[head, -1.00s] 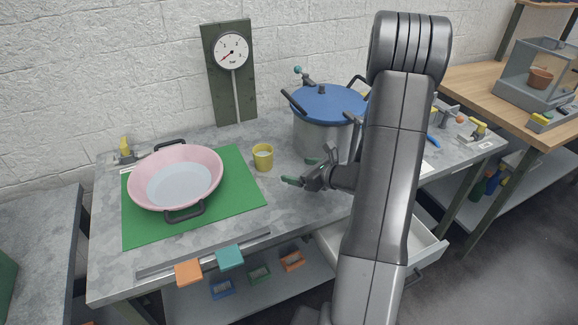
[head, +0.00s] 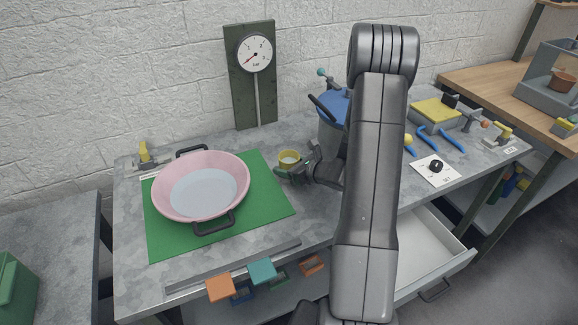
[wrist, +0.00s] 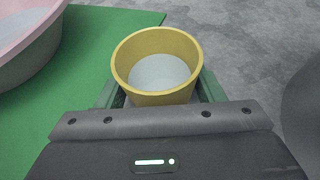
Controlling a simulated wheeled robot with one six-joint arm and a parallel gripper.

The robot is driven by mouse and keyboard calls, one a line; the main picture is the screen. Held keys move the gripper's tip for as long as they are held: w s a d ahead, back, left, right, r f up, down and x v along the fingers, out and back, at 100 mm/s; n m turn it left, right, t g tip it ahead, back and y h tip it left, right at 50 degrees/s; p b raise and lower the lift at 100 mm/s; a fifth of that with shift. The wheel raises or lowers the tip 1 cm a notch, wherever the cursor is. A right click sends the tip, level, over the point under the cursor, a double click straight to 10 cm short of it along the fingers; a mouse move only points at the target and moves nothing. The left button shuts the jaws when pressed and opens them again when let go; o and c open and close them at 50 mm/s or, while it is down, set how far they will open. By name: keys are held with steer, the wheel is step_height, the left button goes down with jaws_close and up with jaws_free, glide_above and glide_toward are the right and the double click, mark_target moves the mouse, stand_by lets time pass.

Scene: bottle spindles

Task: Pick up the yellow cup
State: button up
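The yellow cup (head: 289,157) stands upright on the bench beside the right edge of the green mat. In the wrist view the cup (wrist: 157,66) is seen from above, with a pale grey inside. My gripper (head: 292,172) is low at the cup, reaching in from the right and front. In the wrist view its green fingers (wrist: 160,88) lie one on each side of the cup, partly hidden by the rim. They look spread around the cup; whether they touch it is not clear.
A pink two-handled pan (head: 201,187) sits on the green mat (head: 262,205), left of the cup. A large pot with a blue lid (head: 333,106) stands behind my arm. A gauge board (head: 238,93) stands at the wall. An open drawer (head: 425,262) juts out at the front right.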

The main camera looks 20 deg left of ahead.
steer(key=c, duration=0.5)
steer(key=shift+r, duration=0.1)
